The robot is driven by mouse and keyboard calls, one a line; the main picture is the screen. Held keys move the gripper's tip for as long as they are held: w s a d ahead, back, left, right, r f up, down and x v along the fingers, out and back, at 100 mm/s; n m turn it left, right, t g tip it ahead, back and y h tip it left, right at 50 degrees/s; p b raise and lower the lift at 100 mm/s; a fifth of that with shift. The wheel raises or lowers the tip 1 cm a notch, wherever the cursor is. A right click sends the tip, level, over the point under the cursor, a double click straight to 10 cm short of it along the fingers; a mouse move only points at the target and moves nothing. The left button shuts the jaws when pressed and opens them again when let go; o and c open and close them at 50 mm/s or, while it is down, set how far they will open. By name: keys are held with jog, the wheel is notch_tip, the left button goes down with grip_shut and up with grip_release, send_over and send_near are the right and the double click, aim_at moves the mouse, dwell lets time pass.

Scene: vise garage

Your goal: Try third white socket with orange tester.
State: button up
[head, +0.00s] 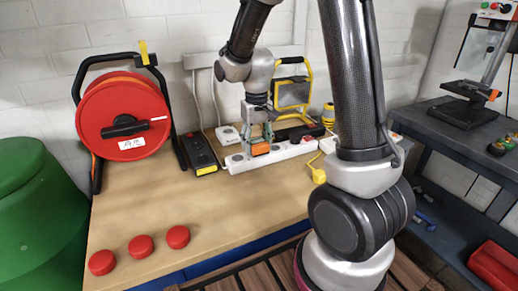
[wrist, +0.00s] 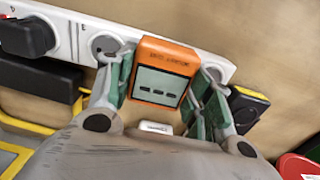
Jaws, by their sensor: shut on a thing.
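A bare round socket (wrist: 104,46) is just left of the tester, and a black plug (wrist: 28,38) sits farther left. Whether the tester's pins are in a socket cannot be seen.
A black box with a yellow end (head: 200,152) and a white box (head: 227,135) lie left of the strip. A red cable reel (head: 125,115) stands farther left, a work lamp (head: 291,93) behind. Three red caps (head: 140,246) lie at the front left; the middle table is clear.

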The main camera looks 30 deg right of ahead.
jog(key=shift+r, duration=2.6)
send_near(275, 148)
jog(key=shift+w, duration=0.1)
jog(key=shift+f, duration=2.85)
jog(key=shift+f, duration=0.55)
